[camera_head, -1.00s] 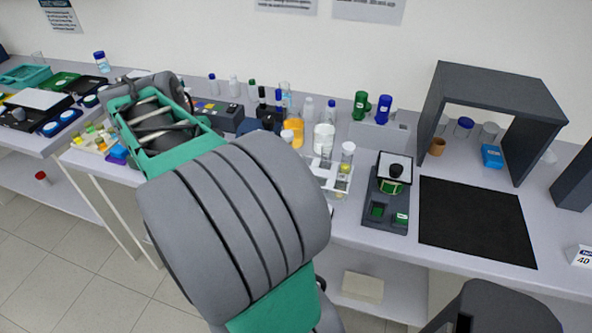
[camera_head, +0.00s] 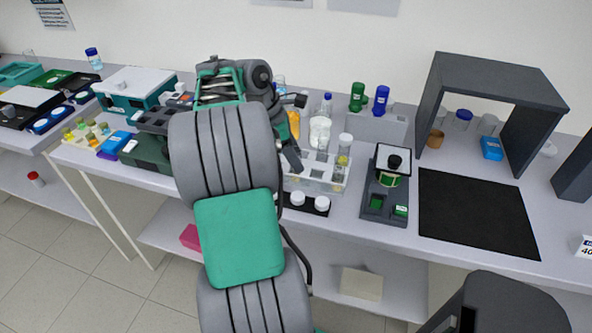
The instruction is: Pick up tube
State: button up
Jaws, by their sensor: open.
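A clear tube (camera_head: 343,153) with a white cap and yellowish contents stands upright in a clear rack (camera_head: 325,181) at the middle of the bench. My arm reaches over the bench from the front and hides the left end of the rack. My gripper (camera_head: 297,135) is partly hidden by my wrist. Its dark fingers are apart, just left of the tube and above the rack's left part. It is open, and I see nothing held in it. I cannot tell whether a finger touches the rack.
Bottles (camera_head: 320,131) stand right behind the rack. Two white-capped items sit on a black strip (camera_head: 313,208) in front. A dark device (camera_head: 387,186) stands close on the right, then a black mat (camera_head: 475,213) and a grey arch (camera_head: 500,75). The mat is clear.

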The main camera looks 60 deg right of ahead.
jog(key=shift+r, duration=0.1)
jog(key=shift+c, duration=0.4)
grip_shut()
